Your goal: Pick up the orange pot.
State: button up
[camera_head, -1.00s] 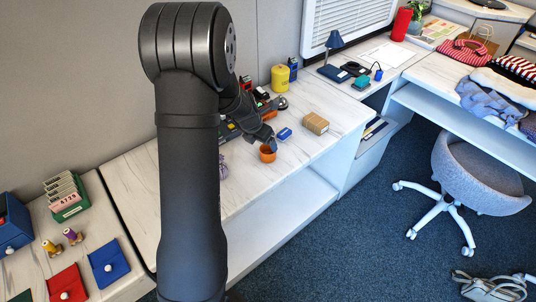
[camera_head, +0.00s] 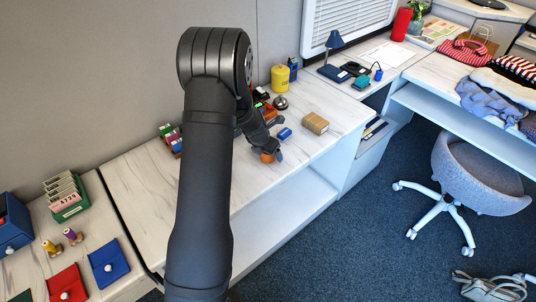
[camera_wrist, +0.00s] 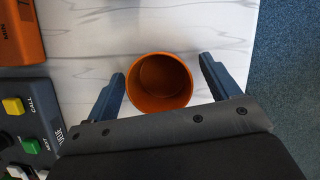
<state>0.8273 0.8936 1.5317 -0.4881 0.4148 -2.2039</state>
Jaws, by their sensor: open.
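The orange pot (camera_wrist: 160,84) stands upright and empty on the white marbled counter, seen from above in the wrist view. In the head view the pot (camera_head: 267,157) is partly hidden by my gripper (camera_head: 266,150). In the wrist view my gripper (camera_wrist: 166,85) is open, with one finger to the left of the pot and one to the right. Gaps show between the fingers and the pot's wall, the left one narrower. Whether the fingertips are level with the rim is hard to tell.
A panel with coloured buttons (camera_wrist: 28,125) and an orange device (camera_wrist: 20,32) lie left of my gripper in the wrist view. A blue block (camera_head: 285,133), a cardboard box (camera_head: 315,123) and a yellow canister (camera_head: 280,78) stand nearby. The counter's front edge is close.

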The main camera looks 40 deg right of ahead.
jog(key=c, duration=1.1)
jog(key=shift+o, duration=0.2)
jog(key=shift+r, duration=0.1)
